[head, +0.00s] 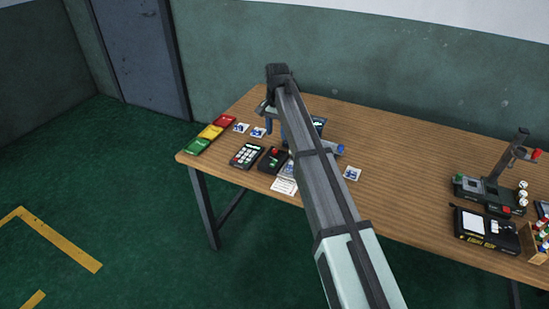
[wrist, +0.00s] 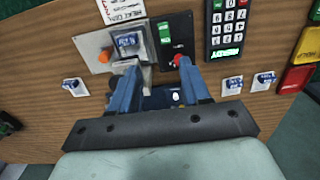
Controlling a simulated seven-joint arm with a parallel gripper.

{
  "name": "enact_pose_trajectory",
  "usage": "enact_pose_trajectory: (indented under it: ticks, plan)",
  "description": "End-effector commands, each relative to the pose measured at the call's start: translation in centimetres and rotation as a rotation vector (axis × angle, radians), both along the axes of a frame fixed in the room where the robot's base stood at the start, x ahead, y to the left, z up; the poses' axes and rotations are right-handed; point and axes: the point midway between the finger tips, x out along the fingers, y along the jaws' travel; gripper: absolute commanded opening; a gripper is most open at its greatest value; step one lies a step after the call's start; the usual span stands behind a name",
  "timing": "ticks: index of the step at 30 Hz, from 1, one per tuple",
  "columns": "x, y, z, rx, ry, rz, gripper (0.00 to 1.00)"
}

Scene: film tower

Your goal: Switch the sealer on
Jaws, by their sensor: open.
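A black box (wrist: 176,35) with a green label and a red knob (wrist: 178,61) shows in the wrist view. Beside it is a grey plate (wrist: 92,42) with an orange knob (wrist: 104,56) and a blue-and-white packet (wrist: 128,40) on it. I cannot tell for certain which of these is the sealer. My gripper (wrist: 158,68) is open, its blue fingers apart with nothing seen held between them. The right fingertip is close to the red knob; I cannot tell if they touch. In the head view the black box (head: 272,160) shows beside my arm, which hides much of the area behind it.
A keypad (head: 246,155) stands left of the black box, with green, yellow and red folders (head: 210,131) beyond. Small packets (head: 352,173) and a paper sheet (head: 284,186) lie around. A stand (head: 490,188) and a black case (head: 486,230) are at the right. Bare tabletop (head: 410,190) lies between.

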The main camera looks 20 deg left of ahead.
Motion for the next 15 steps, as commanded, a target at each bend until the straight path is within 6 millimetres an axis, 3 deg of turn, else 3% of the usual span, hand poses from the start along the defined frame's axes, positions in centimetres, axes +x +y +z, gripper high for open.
enact_pose_trajectory:
  ticks: [5, 15]
  plan:
    - [0.2, 1.0, 0.2, -0.002, -0.013, 0.004, 0.47]
    - [0.1, 0.8, -4.8, -0.003, -0.010, 0.004, 0.47]
